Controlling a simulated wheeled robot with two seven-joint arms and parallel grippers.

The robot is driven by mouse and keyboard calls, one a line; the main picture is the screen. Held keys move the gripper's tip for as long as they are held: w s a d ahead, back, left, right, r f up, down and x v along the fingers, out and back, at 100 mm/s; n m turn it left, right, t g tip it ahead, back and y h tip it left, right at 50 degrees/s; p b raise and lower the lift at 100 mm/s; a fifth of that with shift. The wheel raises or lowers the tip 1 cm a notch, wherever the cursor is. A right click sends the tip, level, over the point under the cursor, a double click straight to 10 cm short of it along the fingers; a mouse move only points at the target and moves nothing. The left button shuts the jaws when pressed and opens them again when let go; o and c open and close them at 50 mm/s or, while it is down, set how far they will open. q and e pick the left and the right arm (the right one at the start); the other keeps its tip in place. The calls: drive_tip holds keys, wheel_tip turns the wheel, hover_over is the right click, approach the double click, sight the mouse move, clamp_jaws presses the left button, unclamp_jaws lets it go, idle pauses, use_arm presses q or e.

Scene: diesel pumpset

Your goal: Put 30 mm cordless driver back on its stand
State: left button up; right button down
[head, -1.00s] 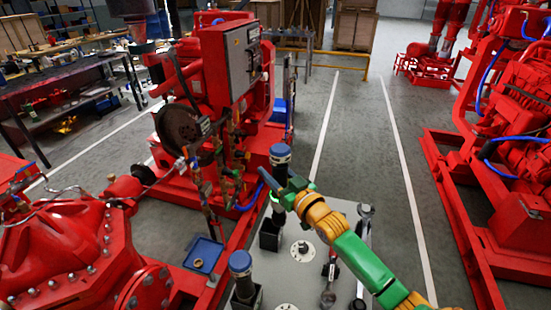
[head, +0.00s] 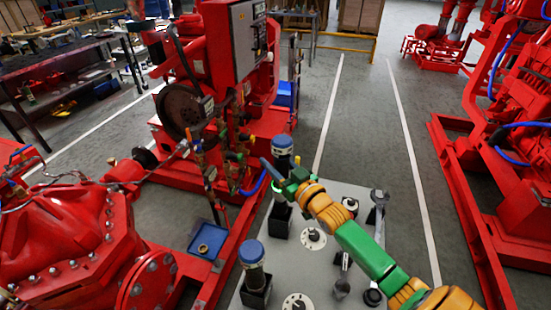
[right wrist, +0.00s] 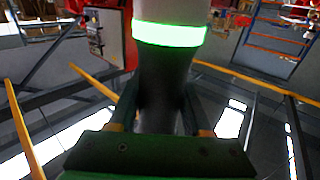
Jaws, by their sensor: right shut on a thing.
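A dark driver with a blue top (head: 283,145) stands upright on the grey bench's far left part. My right gripper (head: 275,178) is shut around its body. In the right wrist view the driver's dark body (right wrist: 163,95), with a lit green band, is between the fingers. A black stand (head: 279,222) is directly under the driver. My gripper hides the driver's lower part, so I cannot tell whether it is in the stand or just above it. A second blue-topped driver (head: 251,252) stands in a nearer black stand (head: 256,291). No size marking is readable. My left gripper is out of view.
The grey bench top (head: 325,268) carries round white plates with knobs (head: 313,238) and wrenches (head: 378,205) on the right. Red pump machinery (head: 70,235) is at left, with a blue tray (head: 207,240) beside the bench. Open floor lies right of the bench.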

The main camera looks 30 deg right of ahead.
wheel_tip(320, 180, down, 8)
drive_tip(key=b, duration=0.5)
drive_tip(key=shift+s+b, duration=0.1)
drive_tip(key=shift+b, duration=0.2)
idle(0.3)
drive_tip(key=shift+r+p, duration=0.1)
drive_tip(key=shift+p, duration=0.3)
drive_tip(key=shift+f+b, duration=0.9)
drive_tip(key=shift+f, duration=0.2)
drive_tip(key=shift+c, duration=1.3)
unclamp_jaws()
drive_tip(key=shift+s+a+r, duration=0.1)
drive_tip(key=shift+s, duration=0.05)
